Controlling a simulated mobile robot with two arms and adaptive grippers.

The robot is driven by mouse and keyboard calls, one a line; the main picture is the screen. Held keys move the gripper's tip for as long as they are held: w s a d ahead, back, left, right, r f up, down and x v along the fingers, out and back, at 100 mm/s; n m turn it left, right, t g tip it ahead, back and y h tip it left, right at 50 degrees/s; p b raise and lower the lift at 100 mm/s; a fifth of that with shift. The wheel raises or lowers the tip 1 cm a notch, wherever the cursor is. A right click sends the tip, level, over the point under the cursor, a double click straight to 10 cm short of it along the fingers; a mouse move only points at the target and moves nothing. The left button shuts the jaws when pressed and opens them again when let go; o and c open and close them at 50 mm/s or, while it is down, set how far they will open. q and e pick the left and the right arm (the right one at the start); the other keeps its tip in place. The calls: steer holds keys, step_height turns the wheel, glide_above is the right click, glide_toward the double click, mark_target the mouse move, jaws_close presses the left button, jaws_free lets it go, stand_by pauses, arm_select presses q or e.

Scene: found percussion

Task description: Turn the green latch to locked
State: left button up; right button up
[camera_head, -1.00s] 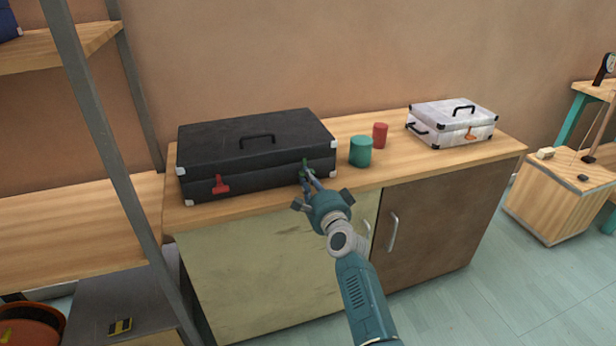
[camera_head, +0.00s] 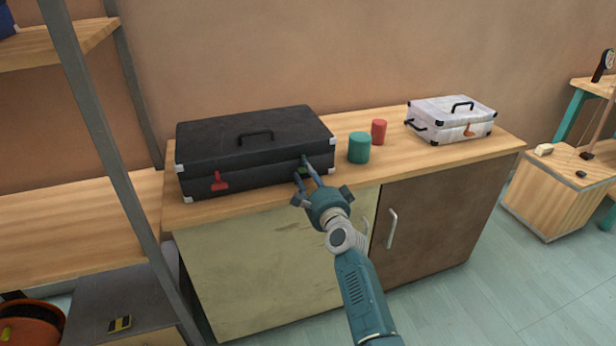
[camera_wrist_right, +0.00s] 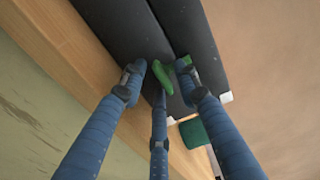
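The black case (camera_head: 225,142) lies closed on the wooden cabinet top. Its green latch (camera_head: 303,171) is on the front face near the right end, partly covered by my fingers in the head view. In the right wrist view the green latch (camera_wrist_right: 164,80) shows between the fingertips, across the lid seam. My right gripper (camera_head: 301,168) is at the latch with its fingers spread. In the wrist view, one finger is close beside the latch's upper part, but contact is unclear. A red latch (camera_head: 219,181) sits near the case's left end. My left gripper is out of view.
A teal cylinder (camera_head: 359,148) and a red cylinder (camera_head: 379,131) stand right of the black case. A white case (camera_head: 450,122) with an orange latch is farther right. A grey shelf post (camera_head: 100,140) rises at the left.

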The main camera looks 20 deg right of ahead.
steer(key=s, duration=1.2)
steer(key=shift+d, duration=0.2)
